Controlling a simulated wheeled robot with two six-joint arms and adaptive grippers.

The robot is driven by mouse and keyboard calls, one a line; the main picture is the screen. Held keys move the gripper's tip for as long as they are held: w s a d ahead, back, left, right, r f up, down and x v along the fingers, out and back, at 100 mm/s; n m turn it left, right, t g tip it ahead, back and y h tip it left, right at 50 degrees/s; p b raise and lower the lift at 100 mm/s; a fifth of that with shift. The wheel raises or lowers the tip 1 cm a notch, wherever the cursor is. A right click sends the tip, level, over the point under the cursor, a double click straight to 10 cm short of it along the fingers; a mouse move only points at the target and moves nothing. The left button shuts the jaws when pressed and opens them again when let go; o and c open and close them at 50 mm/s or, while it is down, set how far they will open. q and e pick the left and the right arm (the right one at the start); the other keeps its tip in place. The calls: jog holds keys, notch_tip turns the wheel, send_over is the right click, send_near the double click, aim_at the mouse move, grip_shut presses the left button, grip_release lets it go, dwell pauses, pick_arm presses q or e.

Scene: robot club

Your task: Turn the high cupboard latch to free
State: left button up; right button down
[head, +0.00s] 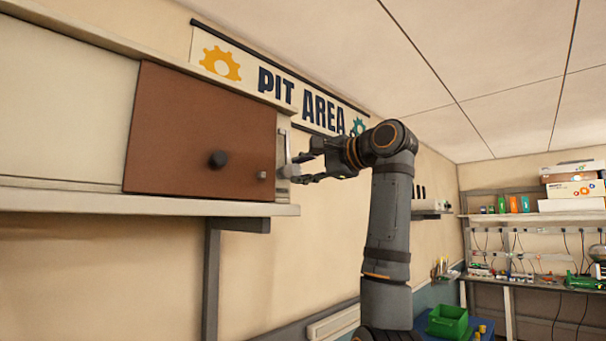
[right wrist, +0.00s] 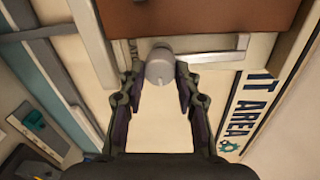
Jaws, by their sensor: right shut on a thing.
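The high cupboard has a brown door (head: 190,140), which is closed. Its latch (head: 284,145) sits at the door's right edge, a pale bar pointing up from a round grey knob. In the right wrist view the latch knob (right wrist: 159,68) is between my fingertips, and the pale bar runs to the right from it. My right gripper (head: 296,170) reaches in from the right and is shut on the latch knob. In the head view the fingers partly cover the knob. My left gripper is not in view.
A dark round door knob (head: 218,159) and a small grey knob (head: 262,176) stick out from the door. A PIT AREA sign (head: 290,90) hangs above. A shelf (head: 150,203) runs below the cupboard. A workbench (head: 530,282) stands far right.

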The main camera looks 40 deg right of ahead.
jog(key=shift+m, duration=0.3)
dwell(0.4)
jog(key=c, duration=0.9)
grip_release()
jog(key=shift+c, duration=0.2)
jog(key=shift+s+d, duration=0.1)
jog(key=shift+s, duration=0.2)
jog(key=s, duration=1.1)
jog(key=shift+s+d+r, duration=0.15)
jog(key=shift+d+r, duration=0.25)
